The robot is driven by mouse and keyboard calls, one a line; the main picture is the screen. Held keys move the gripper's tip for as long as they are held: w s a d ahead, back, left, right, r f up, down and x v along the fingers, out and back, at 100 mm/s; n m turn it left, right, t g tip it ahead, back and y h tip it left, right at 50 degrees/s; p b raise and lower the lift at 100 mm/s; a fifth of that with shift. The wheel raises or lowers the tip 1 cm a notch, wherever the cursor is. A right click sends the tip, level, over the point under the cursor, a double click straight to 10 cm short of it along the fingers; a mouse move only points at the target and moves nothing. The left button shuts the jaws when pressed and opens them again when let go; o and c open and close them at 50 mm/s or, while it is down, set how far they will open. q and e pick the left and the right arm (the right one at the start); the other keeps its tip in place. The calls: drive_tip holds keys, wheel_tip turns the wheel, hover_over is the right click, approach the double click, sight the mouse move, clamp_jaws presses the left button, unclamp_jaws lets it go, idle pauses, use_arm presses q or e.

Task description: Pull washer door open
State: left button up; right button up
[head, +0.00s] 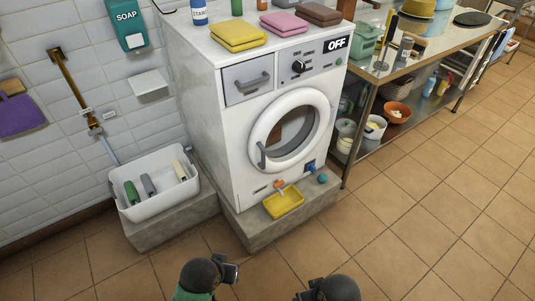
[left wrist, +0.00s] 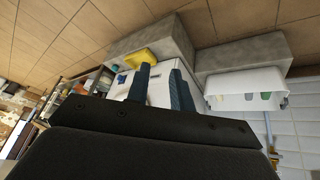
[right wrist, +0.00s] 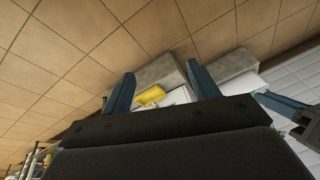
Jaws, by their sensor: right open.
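The white washer (head: 217,120) stands on a low grey plinth against the tiled wall. Its round door (head: 254,135) has a pale ring and dark glass, and looks shut. A grey curved door handle (head: 262,155) sits on the ring's left side. My left gripper (head: 234,271) is low in front of the washer, apart from it. In the left wrist view its two fingers (left wrist: 163,75) are apart with nothing between them. My right gripper (head: 309,292) is at the bottom edge, also away from the washer. Its fingers (right wrist: 162,82) are wide apart and empty.
A yellow tray (head: 284,203) sits at the plinth's front below the door, with a teal ball (head: 322,178) beside it. A metal table (head: 420,62) with shelves stands right. The tiled floor in front is clear.

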use_arm(q)
drive_tip(key=w+d+t+h+b, duration=0.2)
drive_tip(key=w+d+t, duration=0.25)
drive_tip(key=w, duration=0.95)
drive_tip(key=m+t+h+b, duration=0.3)
drive_tip(key=m+h+b, duration=0.1)
drive_tip(key=m+h, duration=0.4)
approach(262, 157)
drive_tip(key=w+d+n+h, duration=0.1)
drive_tip(key=w+d, duration=0.1)
drive_tip(key=w, duration=0.1)
drive_tip(key=shift+g, duration=0.25)
drive_tip(key=p+x, duration=0.1)
drive_tip(key=x, duration=0.5)
drive_tip(key=shift+w+d+f, duration=0.15)
drive_tip(key=shift+w+d, duration=0.05)
drive_tip(key=shift+d, duration=0.05)
drive_tip(key=shift+w+d, duration=0.25)
use_arm(e)
drive_tip(key=w+a+f+t+y, duration=0.1)
drive_tip(key=w+a+f+t, duration=0.1)
drive_tip(key=a+f, duration=0.4)
wheel_tip(262, 157, down, 4)
drive_tip(key=shift+w+a+f+y, duration=0.1)
drive_tip(key=shift+w+a+y, duration=0.15)
drive_tip(key=shift+y, duration=0.15)
use_arm(q)
clamp_jaws()
